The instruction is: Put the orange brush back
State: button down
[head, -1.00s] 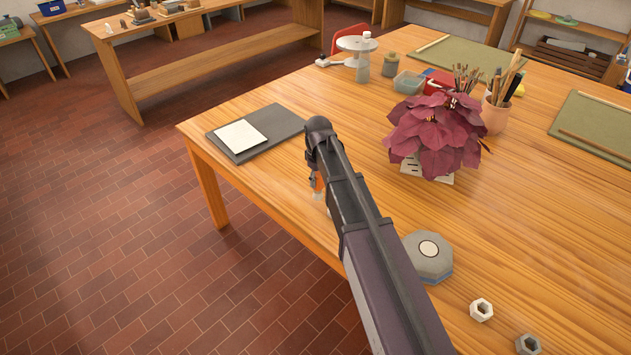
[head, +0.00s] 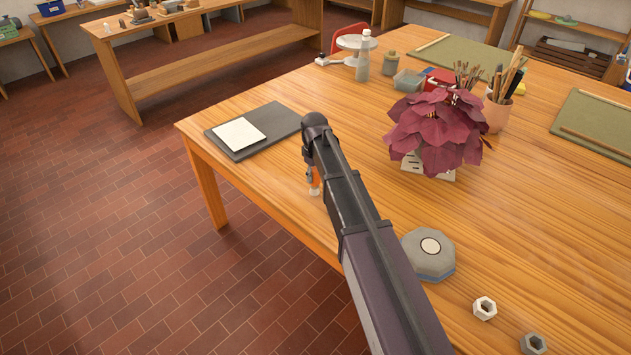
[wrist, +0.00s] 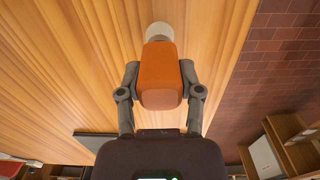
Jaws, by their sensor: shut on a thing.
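The orange brush (wrist: 159,78) is between the two fingers of my gripper (wrist: 160,85) in the wrist view, with its pale tip (wrist: 158,32) pointing away from the palm. My gripper is shut on it. In the head view only a small part of the orange brush (head: 314,184) shows below my arm, over the table near its front left edge. My arm hides most of the gripper there. I cannot tell whether the brush's tip touches the table. A terracotta pot (head: 496,115) holding several brushes and tools stands behind the dark red plant (head: 437,132).
A grey board (head: 280,122) with a white sheet (head: 239,134) lies at the table's left corner. A grey octagonal object (head: 428,262) and two nuts lie right of my arm. A clear bottle (head: 363,55) and small containers stand at the back. The table's right middle is clear.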

jog(key=shift+f, duration=0.6)
jog(key=shift+f+b, duration=0.1)
jog(key=shift+b, duration=0.3)
jog(key=shift+c, duration=1.3)
grip_release()
notch_tip(320, 180, up, 3)
jog(key=p, duration=0.3)
jog(key=r+p, duration=0.2)
jog(key=shift+w+r+p, duration=0.3)
jog(key=shift+r+p, duration=0.05)
notch_tip(320, 180, up, 8)
jog(key=p, duration=0.8)
jog(key=shift+d, duration=0.1)
